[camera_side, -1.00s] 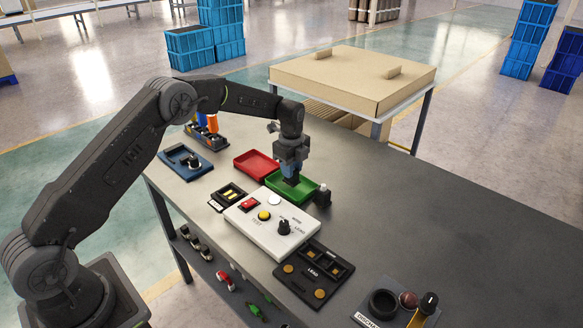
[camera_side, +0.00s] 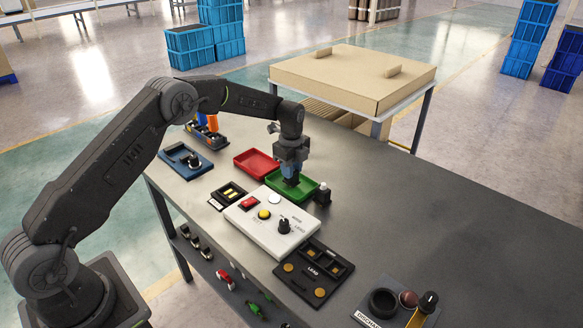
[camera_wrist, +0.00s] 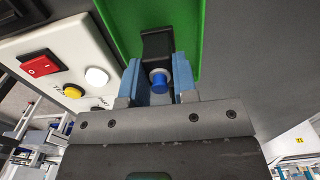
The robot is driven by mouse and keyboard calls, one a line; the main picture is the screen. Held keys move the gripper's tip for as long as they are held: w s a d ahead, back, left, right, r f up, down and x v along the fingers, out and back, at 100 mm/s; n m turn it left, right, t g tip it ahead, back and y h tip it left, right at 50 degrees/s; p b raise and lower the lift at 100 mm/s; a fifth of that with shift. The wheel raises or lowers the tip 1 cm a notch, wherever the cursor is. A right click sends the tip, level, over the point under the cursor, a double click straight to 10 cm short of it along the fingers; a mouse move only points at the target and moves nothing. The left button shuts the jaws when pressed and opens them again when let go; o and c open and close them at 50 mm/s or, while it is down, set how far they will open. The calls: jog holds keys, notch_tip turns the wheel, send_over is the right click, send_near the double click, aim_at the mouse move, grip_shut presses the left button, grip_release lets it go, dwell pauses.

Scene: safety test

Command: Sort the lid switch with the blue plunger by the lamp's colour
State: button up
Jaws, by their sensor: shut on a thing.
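My gripper (camera_side: 290,175) points down at the green tray (camera_side: 308,194). In the wrist view its blue fingers (camera_wrist: 160,85) are shut on the black lid switch (camera_wrist: 157,45), whose blue plunger (camera_wrist: 159,83) shows between them. The green tray (camera_wrist: 125,30) lies behind the switch in that view. From the side the switch is mostly hidden, and I cannot tell whether it touches the tray floor. A red tray (camera_side: 256,162) is beside the green one, to its left. The white test panel (camera_side: 262,240) carries a pale round lamp (camera_side: 274,199) that shows no clear colour.
A small dark block with a pale top (camera_side: 322,194) stands close right of the green tray. The panel has a red switch, a yellow button and a black knob. A black fixture (camera_side: 314,272) lies in front. The table's right side is largely clear.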

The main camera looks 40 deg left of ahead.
jog(key=shift+f, duration=0.5)
jog(key=o, duration=1)
jog(key=shift+r, duration=3.5)
